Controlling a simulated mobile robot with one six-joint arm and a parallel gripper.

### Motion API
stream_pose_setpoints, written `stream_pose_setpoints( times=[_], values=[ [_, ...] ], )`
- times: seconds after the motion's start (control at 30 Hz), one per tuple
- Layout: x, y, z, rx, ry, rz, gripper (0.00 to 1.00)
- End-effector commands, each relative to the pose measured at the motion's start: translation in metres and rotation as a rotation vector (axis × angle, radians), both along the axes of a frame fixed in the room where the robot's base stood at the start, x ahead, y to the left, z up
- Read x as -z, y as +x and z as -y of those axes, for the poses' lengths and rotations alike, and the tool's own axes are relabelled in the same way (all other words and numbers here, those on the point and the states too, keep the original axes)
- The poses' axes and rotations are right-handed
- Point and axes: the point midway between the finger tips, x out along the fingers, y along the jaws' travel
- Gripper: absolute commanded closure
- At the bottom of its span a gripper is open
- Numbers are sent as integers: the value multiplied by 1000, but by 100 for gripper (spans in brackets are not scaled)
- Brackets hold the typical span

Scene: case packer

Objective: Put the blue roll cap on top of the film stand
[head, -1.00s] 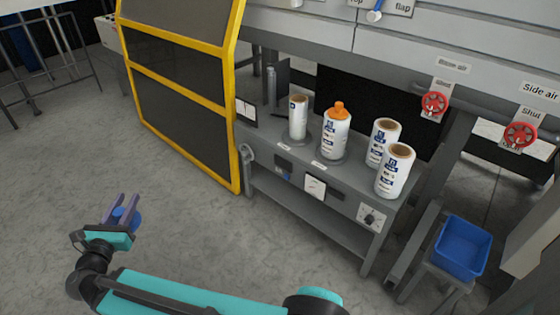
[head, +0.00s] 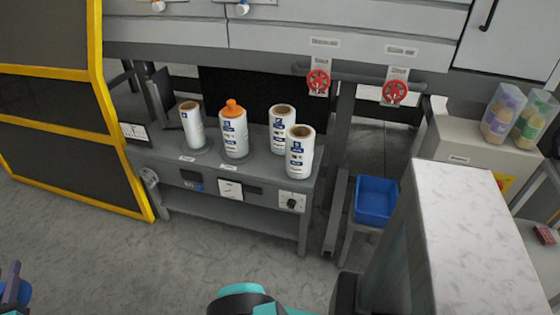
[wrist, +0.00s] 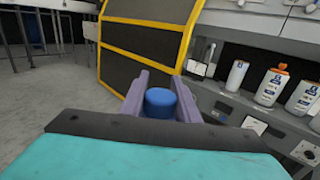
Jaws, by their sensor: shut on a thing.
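The blue roll cap (wrist: 160,102) sits between the two purple fingers of my gripper (wrist: 160,88) in the wrist view. The gripper is shut on it. In the head view my gripper (head: 12,287) is only partly visible at the lower left edge, with a bit of blue beside it. The grey film stand (head: 235,208) is at centre left, well apart from the cap. On its top stand a slim white roll (head: 192,128) and a roll with an orange cap (head: 234,135), both on round bases. Two uncapped rolls (head: 282,128) (head: 299,155) stand at its right end.
A yellow-framed dark guard (head: 98,100) is left of the stand. A blue bin (head: 376,200) sits on a low support to the right. Red valve wheels (head: 318,82) hang above the stand's right side. Bare floor (head: 130,265) lies in front.

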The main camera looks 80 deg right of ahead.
Motion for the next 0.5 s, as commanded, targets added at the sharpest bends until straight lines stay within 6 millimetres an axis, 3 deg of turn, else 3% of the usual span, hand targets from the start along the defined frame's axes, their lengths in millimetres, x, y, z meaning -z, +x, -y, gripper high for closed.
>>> stream_pose_setpoints(
  times=[0.27,0.5],
  values=[
    [2,3,26,25,0,0,97],
    [8,7,82,73,-1,0,97]
  ],
)
